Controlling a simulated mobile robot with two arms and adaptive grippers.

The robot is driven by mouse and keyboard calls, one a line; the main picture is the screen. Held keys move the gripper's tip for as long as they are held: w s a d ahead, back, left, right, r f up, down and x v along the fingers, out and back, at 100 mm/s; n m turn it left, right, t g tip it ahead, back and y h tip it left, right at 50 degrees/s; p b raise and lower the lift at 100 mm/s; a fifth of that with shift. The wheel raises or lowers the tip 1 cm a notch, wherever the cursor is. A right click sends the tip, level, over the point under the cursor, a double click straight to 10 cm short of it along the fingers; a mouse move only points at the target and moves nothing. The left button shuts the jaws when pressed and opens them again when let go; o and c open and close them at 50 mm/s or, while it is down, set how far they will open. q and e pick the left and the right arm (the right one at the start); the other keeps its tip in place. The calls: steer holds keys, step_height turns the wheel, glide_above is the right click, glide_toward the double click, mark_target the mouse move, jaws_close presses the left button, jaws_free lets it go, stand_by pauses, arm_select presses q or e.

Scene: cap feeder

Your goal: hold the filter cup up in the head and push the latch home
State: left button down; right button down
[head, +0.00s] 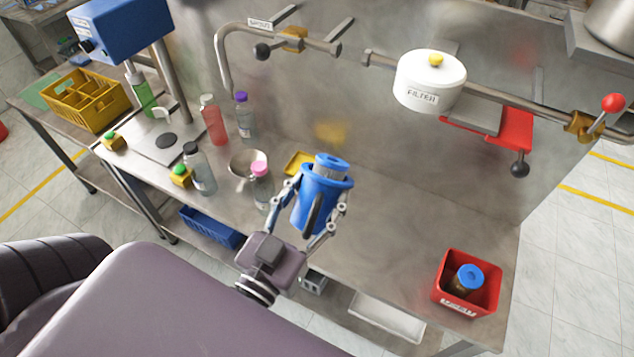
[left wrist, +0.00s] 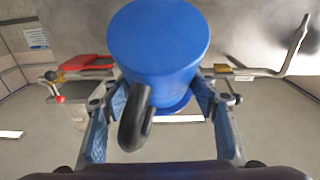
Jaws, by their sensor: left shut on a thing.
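My left gripper (head: 318,208) is shut on the blue filter cup (head: 325,187), with one finger on each side of it. The cup is held above the bench, slightly tilted, and its dark handle (head: 313,213) faces my wrist. In the left wrist view the blue cup (left wrist: 158,45) fills the middle, with its black handle (left wrist: 137,118) in front. The white filter head (head: 430,82), labelled FILTER, is on the pipe at the upper right, apart from the cup. I cannot tell which part is the latch. My right gripper is not in view.
A red bin (head: 441,283) at the bench's right end holds a blue-topped piece (head: 467,278). Bottles and a metal pitcher (head: 243,165) stand to the left. A red plate (head: 515,132) and red-knobbed lever (head: 612,103) are near the pipe. The bench's middle right is clear.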

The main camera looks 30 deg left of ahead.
arm_select(q)
steer(key=w+d+f+m+t+h+b, duration=0.1)
steer(key=w+d+t+h+b, duration=0.35)
steer(key=b, duration=0.55)
steer(key=w+d+f+m+t+h+b, duration=0.1)
steer(key=w+d+f+t+h+b, duration=0.15)
steer(key=w+d+b, duration=0.45)
steer(key=w+a+r+b, duration=0.1)
steer(key=w+r, duration=0.2)
steer(key=w, duration=0.4)
steer(key=w+a+r+y, duration=0.1)
steer(key=w+r, duration=0.2)
steer(key=w, duration=0.4)
steer(key=shift+w+r+b, duration=0.15)
steer(key=shift+r+b, duration=0.2)
steer(key=shift+b, duration=0.05)
stand_by(0.7)
stand_by(1.0)
